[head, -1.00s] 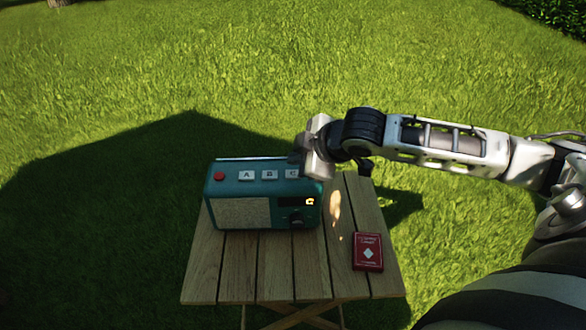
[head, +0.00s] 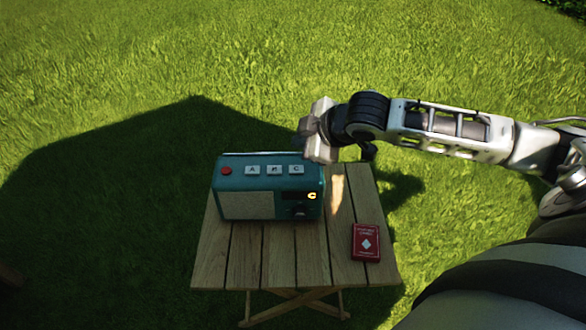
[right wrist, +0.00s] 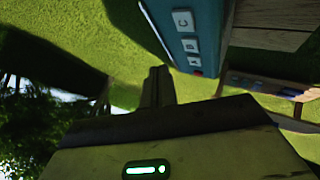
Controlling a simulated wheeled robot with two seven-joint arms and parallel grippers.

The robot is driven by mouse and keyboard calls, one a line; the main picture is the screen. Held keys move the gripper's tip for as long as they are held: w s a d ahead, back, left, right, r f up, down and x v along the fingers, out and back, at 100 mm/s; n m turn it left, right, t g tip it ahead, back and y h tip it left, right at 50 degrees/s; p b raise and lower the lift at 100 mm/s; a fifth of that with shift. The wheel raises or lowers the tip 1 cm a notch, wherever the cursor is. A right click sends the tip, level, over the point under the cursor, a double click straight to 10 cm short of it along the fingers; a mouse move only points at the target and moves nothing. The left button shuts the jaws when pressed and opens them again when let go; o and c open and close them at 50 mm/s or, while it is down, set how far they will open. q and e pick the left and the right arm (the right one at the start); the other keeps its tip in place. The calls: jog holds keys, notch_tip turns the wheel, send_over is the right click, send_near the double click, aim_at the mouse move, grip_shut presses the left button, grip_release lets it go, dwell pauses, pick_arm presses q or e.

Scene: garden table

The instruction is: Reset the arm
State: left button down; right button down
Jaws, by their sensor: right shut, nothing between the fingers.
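My right gripper (head: 308,140) is shut and empty, in the air just above and behind the right end of the radio. Its arm comes in from the right. In the right wrist view my shut fingers (right wrist: 158,88) point up the picture, apart from the radio. The teal radio (head: 245,205) stands upright on the wooden table, with a red button (head: 227,170) and buttons marked A, B and C on top. A yellow "C" glows on its front display. The radio also shows in the right wrist view (right wrist: 196,22). My left gripper is not in view.
The slatted wooden table (head: 310,265) is small and folding. A red card box (head: 366,243) lies on its right side. The front of the table is bare. Grass surrounds it. Another wooden surface with a bluish thing on it (right wrist: 255,84) shows in the right wrist view.

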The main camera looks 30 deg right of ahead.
dwell(0.3)
